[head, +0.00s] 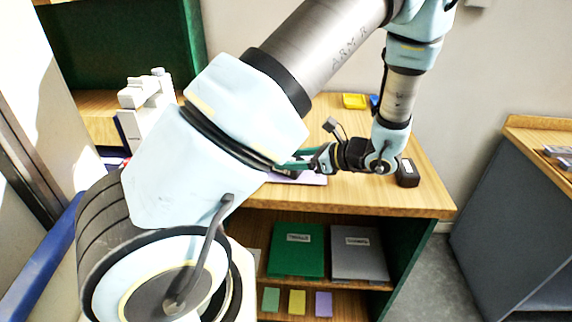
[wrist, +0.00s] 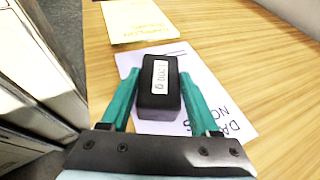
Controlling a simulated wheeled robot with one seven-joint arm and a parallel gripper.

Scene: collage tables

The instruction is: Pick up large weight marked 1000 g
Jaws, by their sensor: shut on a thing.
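The large weight (wrist: 158,90) is a black block with a white label that reads 1000 g. In the wrist view it sits between the two green fingers of my gripper (wrist: 158,92), which is shut on it. A white printed sheet (wrist: 205,85) lies under or behind the weight; I cannot tell whether the weight touches it. In the head view my gripper (head: 297,162) is low over the wooden table, and my own arm hides most of the weight.
A dark block (head: 407,173) stands near the table's right end. A yellow tray (head: 355,101) is at the back. A cream-coloured paper (wrist: 138,20) lies beyond the weight. A shelf below holds a green folder (head: 297,250) and a grey folder (head: 358,253). The right of the table is clear in the wrist view.

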